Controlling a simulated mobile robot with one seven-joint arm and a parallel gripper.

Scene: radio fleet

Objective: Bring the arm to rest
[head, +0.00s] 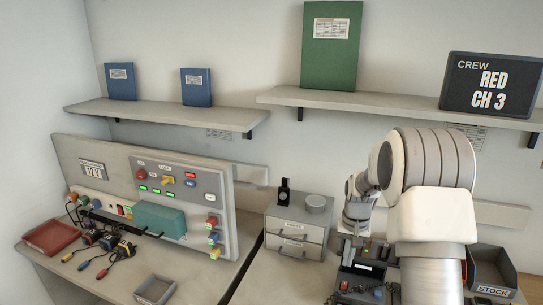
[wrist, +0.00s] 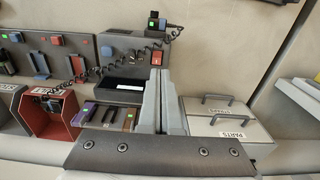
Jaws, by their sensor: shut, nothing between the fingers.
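My arm comes up from the lower right of the head view, bends over, and points down at the bench right of the small drawer cabinet (head: 296,222). Its fingertips are hard to make out there. In the wrist view my gripper (wrist: 161,75) shows as two grey fingers closed together, with nothing between them. The fingers stand in front of a grey unit (wrist: 120,65) with a coiled cord and a small black handset (wrist: 157,22). I cannot tell whether they touch anything.
A cabinet with a PARTS label (wrist: 225,125) is right of the fingers in the wrist view. In the head view a STOCK bin (head: 492,272) is at lower right, a control panel (head: 185,160) at left, and a shelf with a CREW sign (head: 490,85) above.

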